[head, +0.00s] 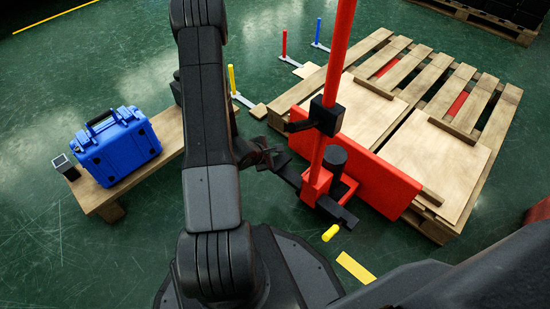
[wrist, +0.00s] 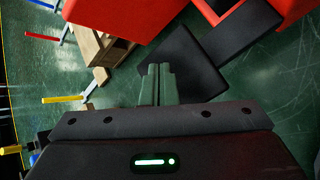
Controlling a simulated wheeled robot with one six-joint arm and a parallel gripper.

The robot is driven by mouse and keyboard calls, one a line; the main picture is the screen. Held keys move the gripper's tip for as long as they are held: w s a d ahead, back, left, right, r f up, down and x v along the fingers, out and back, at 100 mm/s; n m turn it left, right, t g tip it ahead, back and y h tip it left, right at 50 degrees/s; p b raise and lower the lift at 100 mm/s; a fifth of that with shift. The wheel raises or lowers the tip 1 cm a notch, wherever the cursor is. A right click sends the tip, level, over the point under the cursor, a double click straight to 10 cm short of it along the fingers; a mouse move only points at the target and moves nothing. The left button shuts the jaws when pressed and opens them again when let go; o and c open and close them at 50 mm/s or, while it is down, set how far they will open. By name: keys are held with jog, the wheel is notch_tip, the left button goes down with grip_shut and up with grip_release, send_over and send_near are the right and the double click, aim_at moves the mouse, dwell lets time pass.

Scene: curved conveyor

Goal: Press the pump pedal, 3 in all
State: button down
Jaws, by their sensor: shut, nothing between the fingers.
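The pump is a red unit (head: 316,187) with a black cylinder and a tall red pole, at the pallet's near edge. A black pedal plate (head: 287,173) sticks out from its left side. In the wrist view the dark pedal plate (wrist: 190,66) lies just beyond and right of my fingertips. My gripper (wrist: 159,68) is shut and empty, with its fingers together at the plate's left edge. I cannot tell whether they touch it. In the head view my gripper (head: 264,157) shows small and dark beside the pedal, partly hidden by my arm.
A wooden pallet (head: 466,122) with boards lies right of the pump. A blue case (head: 118,147) sits on a wooden bench (head: 170,129) at left. Thin colored posts stand behind. A yellow cylinder (head: 330,233) is near the pump's base. Green floor is open at far left.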

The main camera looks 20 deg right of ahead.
jog(key=shift+f, duration=0.3)
jog(key=shift+f+b, duration=0.45)
jog(key=shift+f, duration=1.1)
dwell(1.2)
dwell(0.4)
jog(key=shift+r+p, duration=1.95)
jog(key=shift+p, duration=0.4)
notch_tip(320, 180, up, 5)
jog(key=p, duration=0.5)
jog(key=shift+r, duration=0.15)
jog(key=shift+w, duration=0.1)
dwell(1.0)
